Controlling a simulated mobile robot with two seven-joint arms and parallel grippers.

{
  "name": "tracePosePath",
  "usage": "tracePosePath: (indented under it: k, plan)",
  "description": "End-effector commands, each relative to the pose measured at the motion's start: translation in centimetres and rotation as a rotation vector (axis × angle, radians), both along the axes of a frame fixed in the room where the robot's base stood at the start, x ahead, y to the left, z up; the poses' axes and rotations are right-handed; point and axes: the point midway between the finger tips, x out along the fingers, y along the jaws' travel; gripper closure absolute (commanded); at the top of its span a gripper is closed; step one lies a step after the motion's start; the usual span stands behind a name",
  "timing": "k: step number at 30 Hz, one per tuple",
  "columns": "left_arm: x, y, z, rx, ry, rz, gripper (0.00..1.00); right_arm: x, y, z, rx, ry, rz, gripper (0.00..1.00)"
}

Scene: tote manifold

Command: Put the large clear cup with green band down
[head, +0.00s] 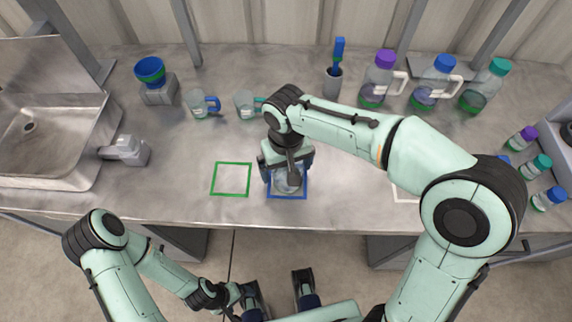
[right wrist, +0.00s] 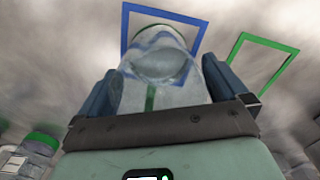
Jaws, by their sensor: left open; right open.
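The large clear cup (head: 289,184) is at the blue square outline (head: 287,197) on the counter, mostly hidden under my right gripper (head: 287,170). In the right wrist view the cup (right wrist: 160,70) is between the two blue fingers of my right gripper (right wrist: 160,85), which is open around it. A green strip (right wrist: 150,97) shows on or through the cup. The cup's base appears inside the blue outline (right wrist: 124,30). Whether a finger still touches the cup I cannot tell. My left gripper (head: 279,292) is open and empty, low in front of the counter.
A green square outline (head: 231,179) lies empty left of the blue one. Two clear mugs (head: 201,104) (head: 246,104) stand behind. Lidded bottles (head: 379,80) line the back right. A sink (head: 45,140) is at the left. My right arm covers part of the counter.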

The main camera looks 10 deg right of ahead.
Motion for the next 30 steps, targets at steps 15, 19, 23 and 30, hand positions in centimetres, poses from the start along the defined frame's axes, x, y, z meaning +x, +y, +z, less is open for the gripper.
tracePosePath:
  k: [15, 19, 23, 30]
  plan:
    - [0.3, 0.0, 2.0, 0.000, 0.000, -0.001, 0.16, 0.1, 0.1, 9.8, 0.003, -0.005, 0.001, 0.00]
    - [0.5, 0.0, 2.3, 0.000, -0.003, -0.001, 0.16, 0.1, 0.1, 11.4, 0.002, -0.004, 0.001, 0.00]
    - [0.5, 0.0, 2.4, 0.000, -0.003, -0.001, 0.16, 0.0, 0.0, 12.1, 0.001, -0.002, 0.001, 0.00]
    - [0.5, 0.0, 2.4, 0.000, -0.003, -0.001, 0.16, 0.0, 0.0, 12.2, 0.001, -0.001, 0.000, 0.00]
